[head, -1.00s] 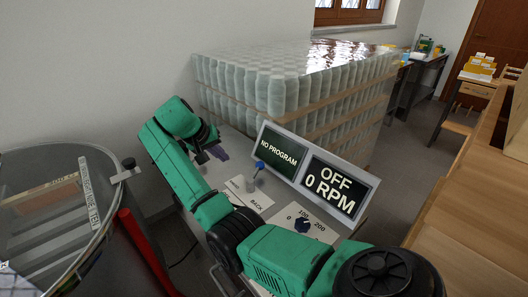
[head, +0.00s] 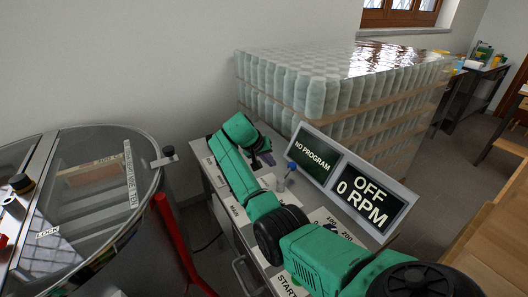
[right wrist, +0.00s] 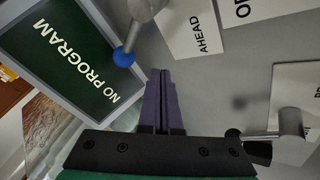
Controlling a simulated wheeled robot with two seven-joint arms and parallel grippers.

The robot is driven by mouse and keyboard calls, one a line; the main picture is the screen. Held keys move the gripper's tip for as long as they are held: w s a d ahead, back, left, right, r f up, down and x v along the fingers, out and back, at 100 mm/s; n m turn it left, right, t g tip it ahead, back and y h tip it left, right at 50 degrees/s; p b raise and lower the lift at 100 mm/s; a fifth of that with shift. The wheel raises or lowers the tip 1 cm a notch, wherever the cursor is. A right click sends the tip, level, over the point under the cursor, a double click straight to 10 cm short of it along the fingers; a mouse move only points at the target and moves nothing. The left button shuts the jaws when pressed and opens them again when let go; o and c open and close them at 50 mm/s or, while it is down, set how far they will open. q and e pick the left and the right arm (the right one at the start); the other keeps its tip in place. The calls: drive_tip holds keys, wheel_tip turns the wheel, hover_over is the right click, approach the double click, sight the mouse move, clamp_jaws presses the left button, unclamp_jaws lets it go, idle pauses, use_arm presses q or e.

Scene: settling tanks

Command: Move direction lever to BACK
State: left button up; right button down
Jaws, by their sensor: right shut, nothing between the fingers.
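The direction lever (head: 283,183) is a short metal stem with a blue ball knob (head: 291,166). It stands on the grey control panel in front of the display, and I cannot tell its exact setting. In the right wrist view the blue knob (right wrist: 124,56) is left of my fingers, and the AHEAD label (right wrist: 198,28) lies right of the stem. The BACK label is hidden behind my arm in the head view. My right gripper (head: 266,158), with purple fingers, is shut and empty, just left of the lever and apart from it. My left gripper is out of view.
The tilted display (head: 366,196) reads NO PROGRAM, OFF and 0 RPM. Another metal lever (right wrist: 290,123) shows in the right wrist view. Wrapped jars (head: 330,95) stand behind the panel. A round glass-topped tank (head: 75,200) and a red bar (head: 178,240) are at left.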

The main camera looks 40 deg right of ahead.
sight(287, 175)
drive_tip(key=d, duration=0.1)
drive_tip(key=s, duration=0.1)
drive_tip(key=d+p, duration=0.1)
drive_tip(key=shift+s+d+f, duration=0.2)
drive_tip(key=shift+s+d, duration=0.05)
drive_tip(key=shift+d, duration=0.1)
drive_tip(key=shift+s+d+f, duration=0.15)
drive_tip(key=shift+s+d, duration=0.2)
